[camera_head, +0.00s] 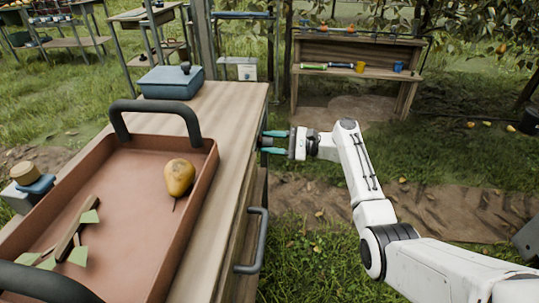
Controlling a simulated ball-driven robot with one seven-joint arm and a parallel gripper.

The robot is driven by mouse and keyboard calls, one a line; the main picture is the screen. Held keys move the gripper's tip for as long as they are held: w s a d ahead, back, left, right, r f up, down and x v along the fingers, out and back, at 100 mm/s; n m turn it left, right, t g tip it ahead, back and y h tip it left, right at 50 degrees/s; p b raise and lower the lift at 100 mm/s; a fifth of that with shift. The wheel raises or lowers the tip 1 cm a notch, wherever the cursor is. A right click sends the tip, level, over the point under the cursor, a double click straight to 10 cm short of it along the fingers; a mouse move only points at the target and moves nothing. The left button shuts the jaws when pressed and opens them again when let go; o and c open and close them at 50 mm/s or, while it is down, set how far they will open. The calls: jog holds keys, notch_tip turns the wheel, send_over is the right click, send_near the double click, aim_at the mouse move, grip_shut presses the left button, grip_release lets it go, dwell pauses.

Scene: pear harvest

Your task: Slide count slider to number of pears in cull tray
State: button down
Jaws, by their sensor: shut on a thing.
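The cull tray (128,147), a reddish-brown tray with dark arched handles, stands on the wooden bench. One yellow-brown pear (179,177) lies in its far right part. A piece of wood with green leaves (72,233) lies nearer in the tray. The tray's near left part is cut off by the frame. My gripper (266,142), with teal fingers, is at the bench's right side near the far corner. It is shut on a small dark part there, seemingly the count slider. The slider's scale and numbers cannot be seen.
A blue lidded box (171,82) stands on the bench's far end. A grey bar handle (254,241) sticks out from the bench's right side, below and nearer than my gripper. A wooden shelf stand (351,51) is behind. Grass to the right is open.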

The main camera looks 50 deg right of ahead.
jog(key=shift+d, duration=0.1)
jog(key=shift+f, duration=0.1)
jog(key=c, duration=0.7)
grip_release()
jog(key=shift+w, duration=0.1)
jog(key=p+v, duration=0.1)
jog(key=v, duration=1)
